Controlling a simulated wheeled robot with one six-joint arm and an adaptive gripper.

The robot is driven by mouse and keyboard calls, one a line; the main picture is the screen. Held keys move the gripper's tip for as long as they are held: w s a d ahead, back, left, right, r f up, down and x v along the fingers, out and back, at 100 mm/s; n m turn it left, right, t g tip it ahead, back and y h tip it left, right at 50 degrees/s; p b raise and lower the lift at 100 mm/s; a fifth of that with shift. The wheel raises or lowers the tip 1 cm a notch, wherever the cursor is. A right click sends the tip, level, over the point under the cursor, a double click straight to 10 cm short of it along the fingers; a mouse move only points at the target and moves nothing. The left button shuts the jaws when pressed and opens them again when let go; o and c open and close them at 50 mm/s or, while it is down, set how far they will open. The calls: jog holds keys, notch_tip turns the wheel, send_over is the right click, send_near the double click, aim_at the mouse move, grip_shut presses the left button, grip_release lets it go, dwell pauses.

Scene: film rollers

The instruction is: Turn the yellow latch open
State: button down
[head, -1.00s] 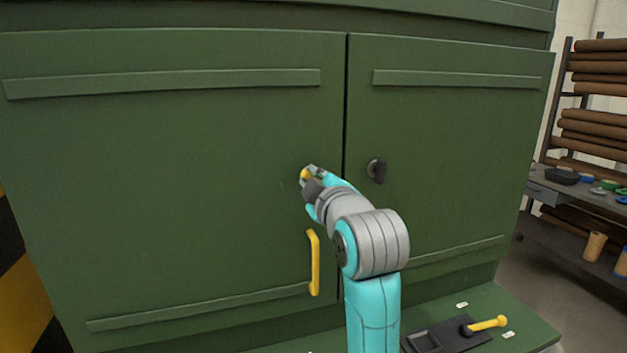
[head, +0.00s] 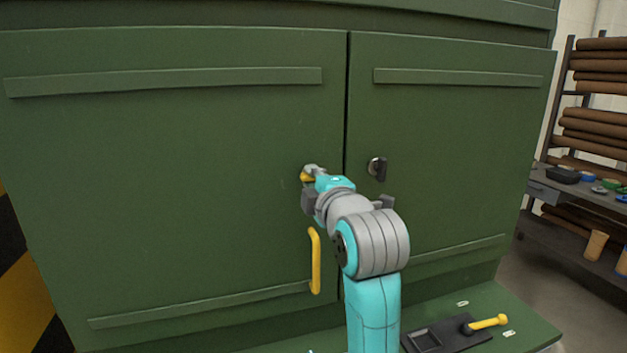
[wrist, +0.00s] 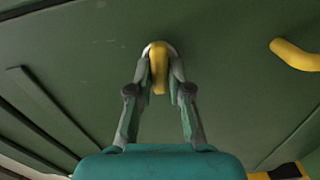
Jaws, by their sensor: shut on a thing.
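The yellow latch (wrist: 158,72) is on the green left door, near the door's right edge. My gripper (wrist: 160,70) is shut on it, with one finger on each side of the yellow tab in the wrist view. In the head view, my gripper (head: 313,172) covers most of the latch, and only a little yellow (head: 306,178) shows at its left. A pale round base shows behind the tab in the wrist view.
A yellow bar handle (head: 315,262) stands below the latch on the left door (head: 170,180). A dark knob (head: 378,168) is on the right door (head: 450,150). A black tray with a yellow-handled tool (head: 488,324) lies on the green ledge at lower right.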

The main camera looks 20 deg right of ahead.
jog(key=c, duration=1.1)
grip_release()
jog(key=s, duration=1.2)
jog(key=shift+w+f, duration=0.1)
